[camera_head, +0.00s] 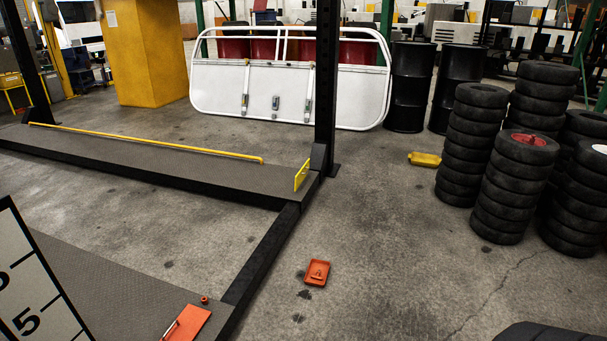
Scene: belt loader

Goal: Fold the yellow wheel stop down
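The yellow wheel stop (302,174) is a small flat plate at the right end of the far lift runway (170,168). It stands upright, tilted a little, next to the foot of the black post (327,85). Nothing touches it from above. Neither of my grippers shows in the head view.
An orange plate with a handle (188,323) lies at the near runway's end (120,290). An orange tray (317,272) lies on the floor. A yellow rail (150,141) runs along the far runway. Tyre stacks (500,205) stand right. Open floor (390,220) lies between.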

